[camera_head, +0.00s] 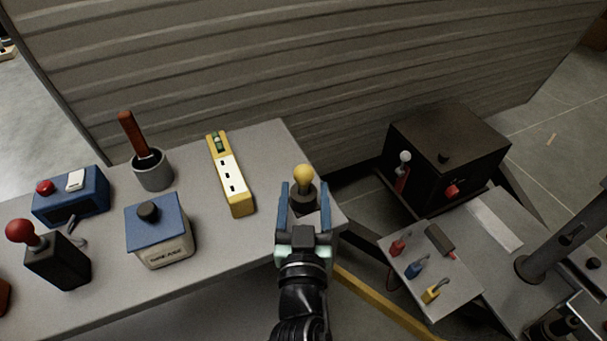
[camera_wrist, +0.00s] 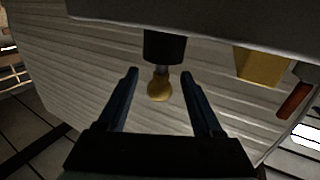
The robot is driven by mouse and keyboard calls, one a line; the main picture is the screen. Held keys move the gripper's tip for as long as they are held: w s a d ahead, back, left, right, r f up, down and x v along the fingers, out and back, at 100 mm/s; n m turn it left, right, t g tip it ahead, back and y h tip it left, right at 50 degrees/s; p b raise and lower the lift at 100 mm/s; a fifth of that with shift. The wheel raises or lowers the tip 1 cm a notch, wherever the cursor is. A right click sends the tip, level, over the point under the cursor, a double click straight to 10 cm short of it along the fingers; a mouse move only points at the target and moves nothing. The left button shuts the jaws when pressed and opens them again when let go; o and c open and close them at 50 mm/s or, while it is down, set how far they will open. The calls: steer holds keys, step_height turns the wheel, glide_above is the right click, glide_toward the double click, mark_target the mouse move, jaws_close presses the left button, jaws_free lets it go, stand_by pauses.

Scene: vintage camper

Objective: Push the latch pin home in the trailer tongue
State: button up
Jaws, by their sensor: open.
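A yellow ball knob (camera_head: 303,174) stands on a short metal stem in a dark round base at the right end of the grey bench. My gripper (camera_head: 303,186) is open, with one finger on each side of this knob. The wrist view shows the yellow knob (camera_wrist: 159,89) and its black base (camera_wrist: 164,46) between the open fingers (camera_wrist: 160,74), with gaps on both sides. No finger visibly touches it. I cannot tell whether this knob belongs to the latch pin; no clearly recognisable pin shows in a tongue.
On the bench (camera_head: 270,145) are a yellow level-like bar (camera_head: 237,196), a grey cup (camera_head: 153,174), a blue-topped box (camera_head: 160,230) and a red-knobbed lever (camera_head: 20,231). Right are a dark box (camera_head: 450,150), a panel with coloured levers (camera_head: 440,245) and a grey post (camera_head: 565,240). A ribbed wall (camera_head: 300,60) stands behind.

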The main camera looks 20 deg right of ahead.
mark_target(304, 169)
steer(key=shift+r+p+x, duration=0.15)
steer(key=shift+p+x, duration=0.15)
steer(key=shift+x, duration=1.15)
steer(key=shift+r+p+x, duration=0.15)
steer(key=shift+p+x, duration=0.15)
steer(key=shift+x, duration=1.15)
steer(key=shift+a, duration=0.1)
jaws_close()
